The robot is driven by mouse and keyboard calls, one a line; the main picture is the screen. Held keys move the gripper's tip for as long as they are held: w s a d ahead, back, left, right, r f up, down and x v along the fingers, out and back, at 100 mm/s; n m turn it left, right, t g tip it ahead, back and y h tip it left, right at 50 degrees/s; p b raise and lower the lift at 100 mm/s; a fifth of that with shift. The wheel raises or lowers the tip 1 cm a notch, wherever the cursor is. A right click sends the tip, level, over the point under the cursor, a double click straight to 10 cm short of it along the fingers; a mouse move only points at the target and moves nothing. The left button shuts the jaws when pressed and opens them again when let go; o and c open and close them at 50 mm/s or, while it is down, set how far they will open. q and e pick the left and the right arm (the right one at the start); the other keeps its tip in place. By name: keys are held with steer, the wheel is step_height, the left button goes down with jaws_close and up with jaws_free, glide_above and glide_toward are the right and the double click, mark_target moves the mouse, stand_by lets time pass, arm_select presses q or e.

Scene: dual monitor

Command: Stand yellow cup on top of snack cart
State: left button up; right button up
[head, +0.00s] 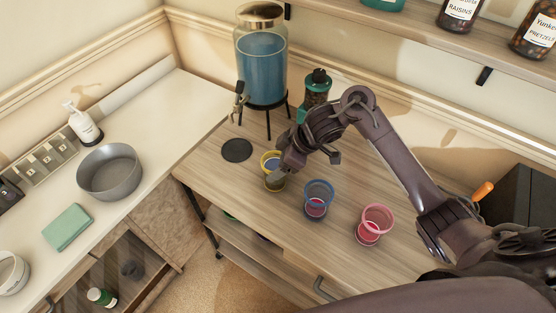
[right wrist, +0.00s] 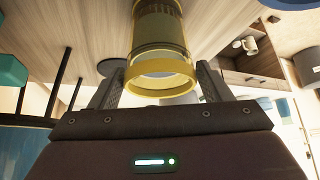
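The yellow cup (head: 272,162) is upright near the left front edge of the snack cart's wooden top (head: 225,175). My right gripper (head: 284,172) is at the cup from its right side and hides part of it. In the right wrist view, the yellow cup (right wrist: 160,60) is between the two fingers, with its rim toward the camera. The fingers are close along both sides; firm contact is not clear. Whether the cup's base touches the top is not clear. My left gripper is not in view.
A blue cup (head: 319,194) and a pink cup (head: 377,219) stand to the right on the cart. A drink dispenser (head: 262,60) and a green-capped bottle (head: 316,88) stand behind. A dark round coaster (head: 237,150) lies left of the yellow cup. A white counter (head: 150,110) adjoins at left.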

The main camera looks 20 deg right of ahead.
steer(key=shift+o, duration=0.9)
steer(key=p+v, duration=0.1)
steer(key=v, duration=1.1)
steer(key=shift+r+p, duration=0.15)
steer(key=shift+p, duration=0.15)
steer(key=shift+a, duration=0.1)
